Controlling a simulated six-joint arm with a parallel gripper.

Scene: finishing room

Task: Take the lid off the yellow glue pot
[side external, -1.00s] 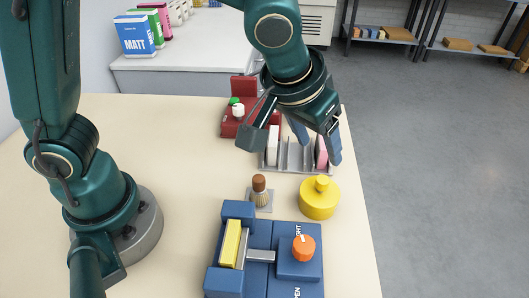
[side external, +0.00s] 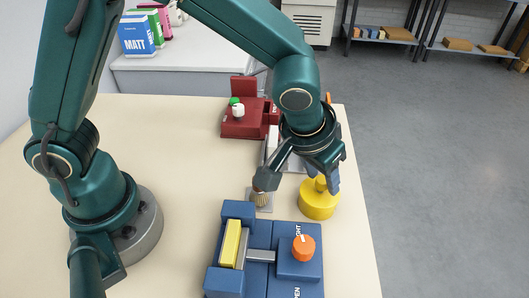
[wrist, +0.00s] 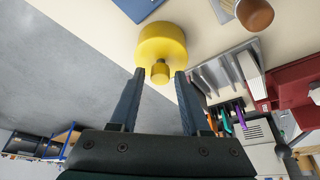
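The yellow glue pot (side external: 318,205) stands upright on the table, with its lid on and a small round knob on top. In the wrist view the pot (wrist: 162,42) is just beyond the fingertips. Its lid knob (wrist: 160,72) appears between them without visible contact. My gripper (side external: 300,182) is open and empty, pointing down just above and beside the pot. It also shows in the wrist view (wrist: 160,75), with a finger on each side of the knob. In the side view one finger partly covers the lid top.
A brush (side external: 260,197) with a brown handle stands just left of the pot. A blue fixture (side external: 285,235) with an orange knob (side external: 304,247) is in front. A grey rack (wrist: 222,80) and a red box (side external: 240,128) are behind. The table's right edge is close to the pot.

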